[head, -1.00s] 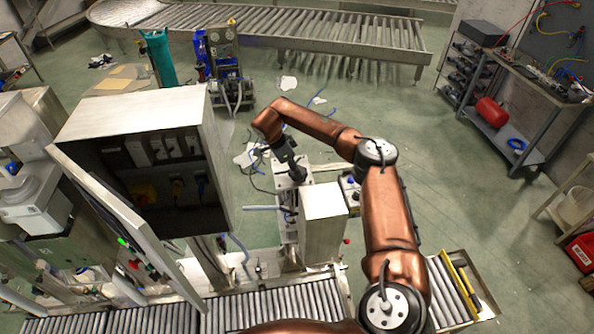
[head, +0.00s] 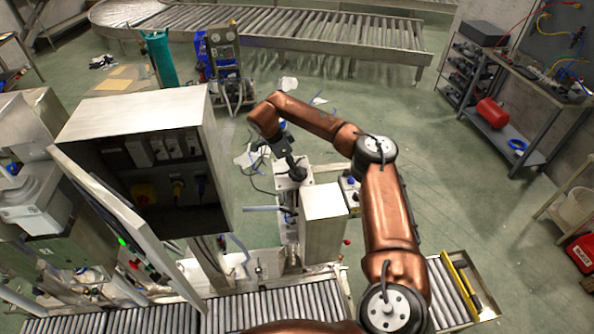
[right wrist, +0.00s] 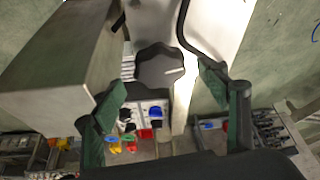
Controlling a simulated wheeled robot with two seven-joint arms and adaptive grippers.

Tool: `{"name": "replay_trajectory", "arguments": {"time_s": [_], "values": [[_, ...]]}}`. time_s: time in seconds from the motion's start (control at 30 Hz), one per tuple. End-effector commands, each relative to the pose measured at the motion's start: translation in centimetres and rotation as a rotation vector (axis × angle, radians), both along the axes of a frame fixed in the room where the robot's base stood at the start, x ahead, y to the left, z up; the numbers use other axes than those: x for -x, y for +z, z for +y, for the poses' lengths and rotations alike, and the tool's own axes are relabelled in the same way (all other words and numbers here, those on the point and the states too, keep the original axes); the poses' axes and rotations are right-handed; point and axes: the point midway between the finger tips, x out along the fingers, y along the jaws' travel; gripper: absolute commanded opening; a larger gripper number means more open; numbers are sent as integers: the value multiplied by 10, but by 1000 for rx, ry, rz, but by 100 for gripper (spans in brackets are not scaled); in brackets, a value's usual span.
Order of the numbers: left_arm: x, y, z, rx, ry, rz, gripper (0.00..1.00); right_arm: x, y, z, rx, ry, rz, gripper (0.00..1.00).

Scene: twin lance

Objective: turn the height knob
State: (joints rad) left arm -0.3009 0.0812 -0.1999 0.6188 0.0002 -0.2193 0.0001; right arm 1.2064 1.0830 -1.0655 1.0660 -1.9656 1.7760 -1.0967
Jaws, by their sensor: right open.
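The height knob (right wrist: 160,68) is a dark, lobed knob with a white line on its face, in the upper middle of the right wrist view. In the head view the knob (head: 299,174) sits on top of a pale metal post, partly close behind my gripper. My right gripper (right wrist: 163,84) is open, with one green-grey finger on each side of the knob in the picture. I see no finger closed on it. In the head view my right gripper (head: 275,150) is just up and left of the knob. My left gripper is not in view.
A metal box (head: 322,222) stands right beside the post; it also shows at left in the right wrist view (right wrist: 65,75). An open electrical cabinet (head: 150,120) stands to the left. A roller conveyor (head: 275,308) runs along the front. Loose cables lie on the floor behind.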

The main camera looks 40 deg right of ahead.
Motion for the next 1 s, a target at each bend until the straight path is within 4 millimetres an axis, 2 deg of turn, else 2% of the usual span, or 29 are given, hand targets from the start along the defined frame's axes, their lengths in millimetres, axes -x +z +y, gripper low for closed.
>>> {"name": "replay_trajectory", "arguments": {"time_s": [0.03, 0.2, 0.4, 0.6, 1.0], "values": [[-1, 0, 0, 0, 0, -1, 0, -3, 12, 5, -1, 2, -5, 68], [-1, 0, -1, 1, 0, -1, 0, -6, 45, 18, 1, 2, -4, 68], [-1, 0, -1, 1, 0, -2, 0, -9, 73, 29, 1, 1, -2, 68], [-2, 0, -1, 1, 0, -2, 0, -10, 84, 33, 1, 0, 0, 68], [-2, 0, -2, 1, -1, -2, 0, -10, 84, 33, 1, 0, 0, 68]]}}
